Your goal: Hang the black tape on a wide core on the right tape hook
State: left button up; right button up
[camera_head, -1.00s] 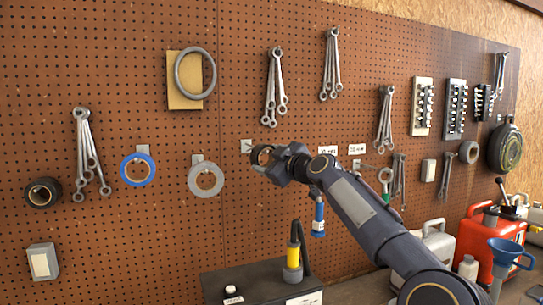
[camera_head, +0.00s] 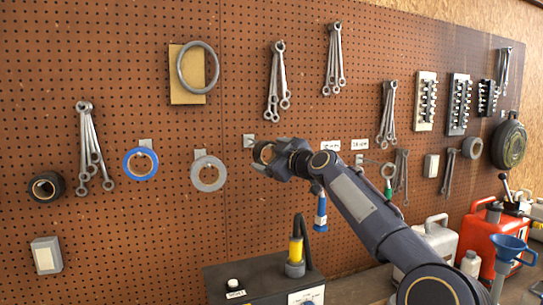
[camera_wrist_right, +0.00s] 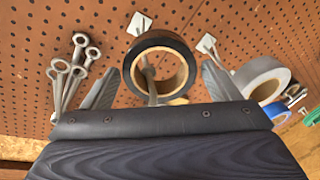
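The black tape on a wide core (camera_head: 263,153) is at my right gripper (camera_head: 268,157), in front of the pegboard. In the right wrist view the tape (camera_wrist_right: 136,62) sits between the two fingertips of that gripper (camera_wrist_right: 160,68), which lie close against its sides. The right tape hook's plate (camera_head: 249,140) is just left of and above the tape in the head view. The wrist view shows this plate (camera_wrist_right: 138,23) behind the tape, and a rod visible inside the core opening. I cannot tell whether the rod passes through the core. My left gripper is not in view.
A grey tape (camera_head: 208,174) and a blue tape (camera_head: 141,164) hang left of my gripper. Another black roll (camera_head: 46,187) is at far left. Wrenches (camera_head: 386,115) hang to the right. A black box (camera_head: 260,280) stands below.

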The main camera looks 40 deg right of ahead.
jog(key=shift+o, duration=0.4)
jog(key=s+b, duration=0.7)
jog(key=s, duration=0.1)
jog(key=s+a+f+m+g+y, duration=0.15)
jog(key=a+f+g, duration=0.35)
jog(key=a+f, duration=1.05)
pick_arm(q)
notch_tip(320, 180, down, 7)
pick_arm(e)
jog(key=s+a+f+m+g+y, duration=0.1)
jog(key=s+a+f, duration=0.3)
jog(key=s+f, duration=0.4)
jog(key=s+a+f+m+g+y, duration=0.1)
jog(key=s+a+f+m+g, duration=0.2)
jog(key=s+f, duration=0.6)
jog(key=s+a+f+m+g+y, duration=0.1)
jog(key=s+a+f+m+g, duration=0.2)
jog(key=s+a+f, duration=0.3)
jog(key=s+f, duration=0.3)
jog(key=f, duration=0.2)
jog(key=shift+a+f, duration=0.4)
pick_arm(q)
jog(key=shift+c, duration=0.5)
pick_arm(e)
jog(key=shift+s, duration=0.1)
jog(key=shift+c, duration=0.4)
